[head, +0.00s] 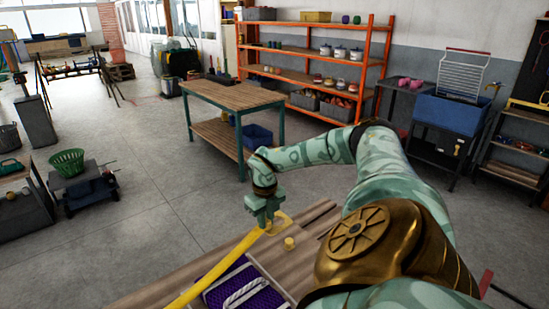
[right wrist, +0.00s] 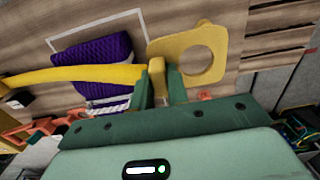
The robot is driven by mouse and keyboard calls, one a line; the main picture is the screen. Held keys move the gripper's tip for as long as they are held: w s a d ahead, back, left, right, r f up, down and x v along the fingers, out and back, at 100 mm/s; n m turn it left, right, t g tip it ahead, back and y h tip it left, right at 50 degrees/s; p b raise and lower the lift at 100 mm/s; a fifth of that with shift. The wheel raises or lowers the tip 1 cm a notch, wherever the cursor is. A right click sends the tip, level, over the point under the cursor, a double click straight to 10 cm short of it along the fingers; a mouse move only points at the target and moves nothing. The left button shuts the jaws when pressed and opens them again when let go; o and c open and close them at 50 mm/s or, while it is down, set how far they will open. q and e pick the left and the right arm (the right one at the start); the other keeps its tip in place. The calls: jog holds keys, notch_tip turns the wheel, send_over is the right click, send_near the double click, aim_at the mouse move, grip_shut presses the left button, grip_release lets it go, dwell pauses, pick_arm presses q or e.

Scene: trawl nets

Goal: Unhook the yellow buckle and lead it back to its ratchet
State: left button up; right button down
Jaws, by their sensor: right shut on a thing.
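The yellow buckle (right wrist: 214,68) is a flat plate with a large round hole, above the wooden tabletop in the right wrist view. A yellow strap (right wrist: 75,75) runs left from it, and in the head view the strap (head: 212,268) slopes down to the bottom edge. My right gripper (right wrist: 159,82) is shut on the buckle's narrow strap end. In the head view this gripper (head: 264,222) is over the bench's far part, partly hiding the buckle (head: 284,217). I cannot make out the ratchet. My left gripper is not in view.
A short yellow peg (head: 289,243) stands on the bench (head: 150,292) close to the buckle. A purple net bundle (head: 250,296) with white rope lies beside the strap. Beyond is open floor, then a wooden table (head: 230,95) and orange shelving (head: 310,70).

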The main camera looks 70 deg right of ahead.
jog(key=w+a+b, duration=0.3)
jog(key=w+a, duration=0.3)
jog(key=a, duration=0.6)
jog(key=w+a+b, duration=0.3)
jog(key=w+a, duration=0.2)
jog(key=a, duration=0.7)
jog(key=w+a+b, duration=0.3)
jog(key=w+a, duration=0.3)
jog(key=a, duration=0.6)
jog(key=f+b, duration=0.2)
jog(key=f, duration=0.1)
jog(key=f+b, duration=0.5)
jog(key=f, duration=0.1)
jog(key=shift+d+f, duration=0.3)
jog(key=shift+f, duration=0.1)
notch_tip(320, 180, down, 3)
jog(key=shift+b, duration=0.5)
jog(key=shift+f, duration=0.8)
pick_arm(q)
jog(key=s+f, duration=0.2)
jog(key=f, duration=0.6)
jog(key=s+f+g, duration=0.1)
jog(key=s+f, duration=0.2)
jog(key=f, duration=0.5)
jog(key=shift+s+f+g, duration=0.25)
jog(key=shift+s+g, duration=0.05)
pick_arm(e)
jog(key=c, duration=1.3)
grip_release()
